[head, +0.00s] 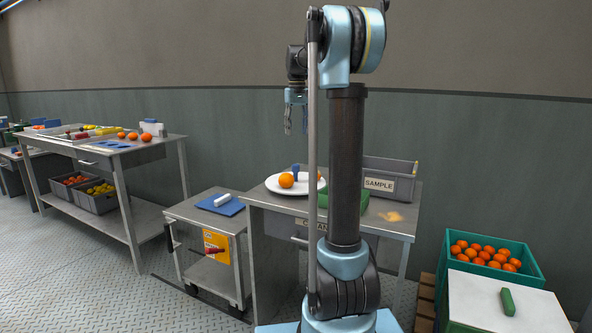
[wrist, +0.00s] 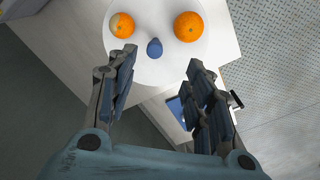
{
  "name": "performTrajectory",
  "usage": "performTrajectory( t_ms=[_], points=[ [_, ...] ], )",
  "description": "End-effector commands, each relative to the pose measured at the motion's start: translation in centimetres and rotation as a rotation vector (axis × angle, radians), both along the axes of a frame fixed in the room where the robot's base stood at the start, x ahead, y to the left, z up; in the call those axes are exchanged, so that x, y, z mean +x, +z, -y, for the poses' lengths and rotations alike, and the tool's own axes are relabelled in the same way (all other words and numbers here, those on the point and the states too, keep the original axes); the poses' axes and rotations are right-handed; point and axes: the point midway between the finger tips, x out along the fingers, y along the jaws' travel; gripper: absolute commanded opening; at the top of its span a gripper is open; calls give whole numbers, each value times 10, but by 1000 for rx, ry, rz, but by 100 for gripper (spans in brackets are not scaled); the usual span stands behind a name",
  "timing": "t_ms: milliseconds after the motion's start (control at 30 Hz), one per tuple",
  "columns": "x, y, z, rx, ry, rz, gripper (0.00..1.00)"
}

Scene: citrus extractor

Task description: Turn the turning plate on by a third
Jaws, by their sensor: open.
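The turning plate (head: 273,185) is a white disc on a steel table, partly hidden by my arm in the head view. It also shows in the wrist view (wrist: 153,72). A blue knob (wrist: 154,48) stands near its middle. Two oranges lie on the plate: a left one (wrist: 122,25) with a pale patch, and a right one (wrist: 188,27). My gripper (head: 296,125) is open and empty, pointing down well above the plate. In the wrist view the knob lies between and a little beyond the fingertips (wrist: 162,60); nothing touches it.
A grey bin marked SAMPLE (head: 389,182) stands at the table's back right. A green object (head: 350,211) is behind my arm. A low cart (head: 205,222) with a blue board (head: 220,205) is to the left. The air around my gripper is clear.

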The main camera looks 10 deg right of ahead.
Motion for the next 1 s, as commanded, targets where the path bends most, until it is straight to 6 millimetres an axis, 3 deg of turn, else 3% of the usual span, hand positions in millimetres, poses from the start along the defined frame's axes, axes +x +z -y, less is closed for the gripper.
performTrajectory(
  t_ms=[133,367,1000],
  points=[
    [22,3,0,0,8,-8,47],
    [28,-4,0,1,11,-11,47],
    [28,-110,0,0,11,-11,47]
  ],
)
